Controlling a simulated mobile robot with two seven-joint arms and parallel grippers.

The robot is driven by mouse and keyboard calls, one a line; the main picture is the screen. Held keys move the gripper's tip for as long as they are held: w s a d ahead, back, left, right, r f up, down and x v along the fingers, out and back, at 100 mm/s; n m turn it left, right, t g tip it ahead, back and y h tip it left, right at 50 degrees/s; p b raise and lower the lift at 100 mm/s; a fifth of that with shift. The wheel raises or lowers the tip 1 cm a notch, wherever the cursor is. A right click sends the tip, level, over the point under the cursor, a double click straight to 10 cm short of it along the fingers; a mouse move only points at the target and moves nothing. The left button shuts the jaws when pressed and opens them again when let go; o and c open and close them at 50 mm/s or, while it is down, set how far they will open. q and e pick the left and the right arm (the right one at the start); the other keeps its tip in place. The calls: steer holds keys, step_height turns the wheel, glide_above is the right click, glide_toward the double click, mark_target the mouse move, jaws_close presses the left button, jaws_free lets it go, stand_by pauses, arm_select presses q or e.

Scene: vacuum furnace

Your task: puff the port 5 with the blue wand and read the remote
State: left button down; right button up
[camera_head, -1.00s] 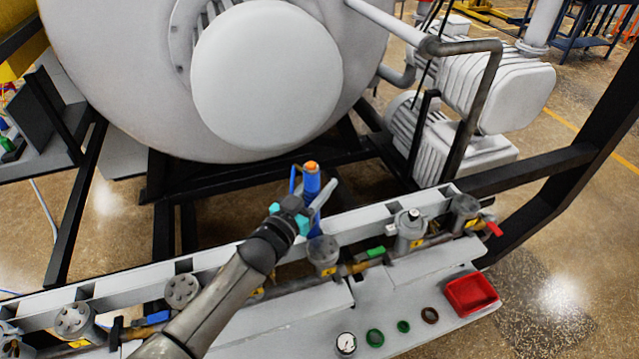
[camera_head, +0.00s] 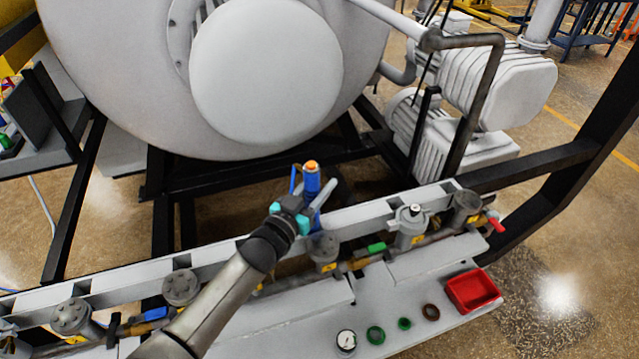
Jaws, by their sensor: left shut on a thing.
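The blue wand (camera_head: 312,183) with an orange top stands near upright at the middle of the view, above the grey rail. My left gripper (camera_head: 305,215), with teal fingers, is shut on the wand. My left arm comes in from the lower left and covers part of the rail. Ports with grey flanges line the rail, several with small yellow tags, such as the port (camera_head: 323,249) just below the wand. The tag numbers are too small to read, so I cannot tell which is port 5. No remote can be made out. My right gripper is not in view.
A grey shelf (camera_head: 300,335) in front holds a round gauge (camera_head: 346,341), green rings (camera_head: 376,335), a brown ring (camera_head: 431,312) and a red tray (camera_head: 473,291). Green, red and blue valve handles stick out along the rail. The large furnace body (camera_head: 120,70) stands behind.

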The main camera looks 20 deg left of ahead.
arm_select(q)
steer(key=shift+c, duration=1.9)
jaws_free()
steer(key=shift+f, duration=0.15)
step_height(320, 180, up, 20)
steer(key=p, duration=0.3)
